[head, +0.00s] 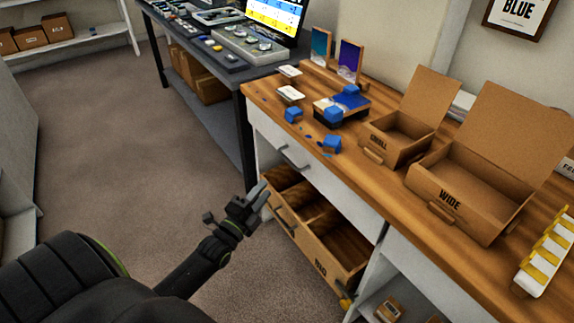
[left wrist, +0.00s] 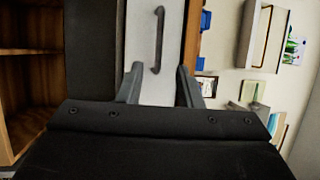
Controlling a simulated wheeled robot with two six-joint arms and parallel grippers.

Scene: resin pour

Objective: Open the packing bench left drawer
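The packing bench (head: 395,190) has a wooden top and a white front. Its left drawer (head: 308,168) is a white panel under the top's left part, and it looks shut. The grey bar handle (head: 292,160) is on that panel. My left gripper (head: 261,192) is in front of the bench, below and left of the handle. In the left wrist view, its two fingers (left wrist: 160,88) are apart with nothing between them. The handle (left wrist: 158,40) shows beyond the fingertips, roughly in line with the gap, against the white front (left wrist: 170,75). My right gripper is not in view.
An open wooden bin (head: 318,240) with compartments is under the drawer, sticking out near my left gripper. Open cardboard boxes (head: 470,180), blue blocks (head: 333,143) and cards stand on the top. A dark table (head: 245,110) stands to the left. The floor (head: 130,150) is clear.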

